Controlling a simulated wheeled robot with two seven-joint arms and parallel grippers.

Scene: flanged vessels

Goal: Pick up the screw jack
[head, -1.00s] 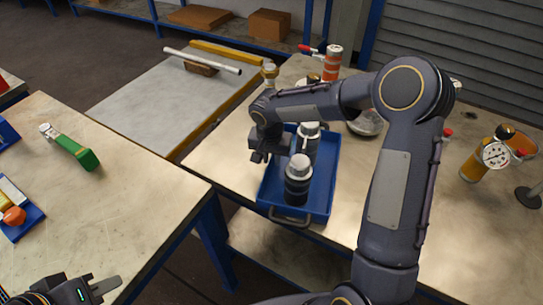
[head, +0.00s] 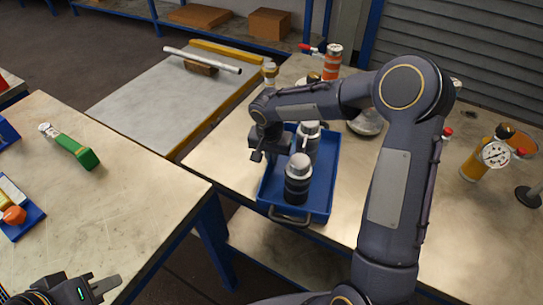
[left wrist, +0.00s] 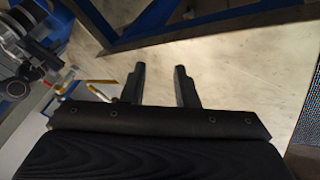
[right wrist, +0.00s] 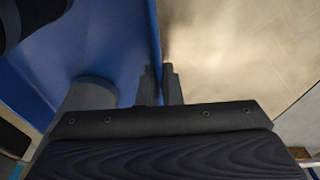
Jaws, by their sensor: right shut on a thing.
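Two dark cylinders with silver tops, which look like screw jacks, stand upright in the blue tray (head: 267,200): a nearer one (head: 297,187) and a farther one (head: 309,132), partly hidden by my arm. My right gripper (head: 257,155) is at the tray's left wall. In the right wrist view its fingers (right wrist: 160,82) are shut on the thin blue tray wall, one on each side; a grey round body (right wrist: 90,95) is beside them inside the tray. My left gripper (head: 105,288) is open and empty; its fingers also show apart in the left wrist view (left wrist: 161,85).
An orange gauge cylinder (head: 479,160) and a dark round base (head: 528,196) stand at right. A red-handled orange cylinder (head: 333,62) stands behind the tray. A green-handled tool (head: 75,150) lies on the left table. A gap separates the two tables.

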